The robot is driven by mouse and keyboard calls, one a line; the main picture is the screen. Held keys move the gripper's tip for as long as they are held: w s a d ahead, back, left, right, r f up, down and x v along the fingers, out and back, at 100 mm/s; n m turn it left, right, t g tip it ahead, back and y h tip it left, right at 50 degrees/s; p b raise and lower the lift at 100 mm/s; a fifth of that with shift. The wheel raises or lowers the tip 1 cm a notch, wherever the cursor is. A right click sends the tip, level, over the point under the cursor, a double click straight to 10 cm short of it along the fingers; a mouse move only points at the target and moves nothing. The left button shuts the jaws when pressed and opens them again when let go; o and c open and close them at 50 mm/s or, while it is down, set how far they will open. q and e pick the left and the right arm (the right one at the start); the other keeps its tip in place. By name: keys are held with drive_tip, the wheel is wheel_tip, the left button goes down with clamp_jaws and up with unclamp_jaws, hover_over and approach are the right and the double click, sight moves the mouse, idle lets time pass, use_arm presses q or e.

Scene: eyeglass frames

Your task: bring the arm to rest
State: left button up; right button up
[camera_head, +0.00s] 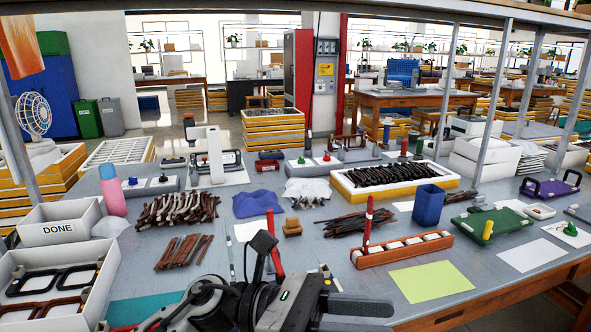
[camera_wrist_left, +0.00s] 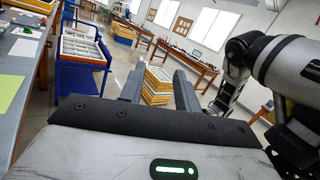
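In the head view my left arm comes in low at the front edge of the table. Its gripper (camera_head: 358,315) points right, over the table's front edge. In the left wrist view the two dark fingers of this left gripper (camera_wrist_left: 158,90) stand apart with nothing between them. The gripper holds nothing and appears clear of the objects on the table. One of my arm links (camera_wrist_left: 290,65) shows at the right of the wrist view. My right gripper does not show clearly in either view.
A white bin marked DONE (camera_head: 88,229) and a white box of frames (camera_head: 97,283) stand left. An orange rack (camera_head: 385,254), a green-yellow sheet (camera_head: 433,281) and a blue cup (camera_head: 428,205) lie beyond the gripper. A blue cart (camera_wrist_left: 78,78) stands in the wrist view.

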use_arm(q)
drive_tip(key=w+a+f+n+t+y, duration=0.4)
drive_tip(key=n+t, duration=0.7)
drive_tip(key=n, duration=0.6)
drive_tip(key=w+a+f+n+t+y, duration=0.2)
drive_tip(key=w+a+f+n+t, duration=0.3)
drive_tip(key=n+t, duration=1)
drive_tip(key=s+a+f+n+g+y, duration=0.5)
drive_tip(key=s+a+f+n, duration=0.1)
drive_tip(key=f+n, duration=0.4)
drive_tip(key=s+a+f+n+g+y, duration=0.5)
drive_tip(key=s+a+f+n, duration=0.1)
drive_tip(key=f+n, duration=0.4)
drive_tip(key=shift+s+a+f+n, duration=0.2)
drive_tip(key=shift+s+f+n, duration=0.3)
drive_tip(key=shift+s, duration=0.35)
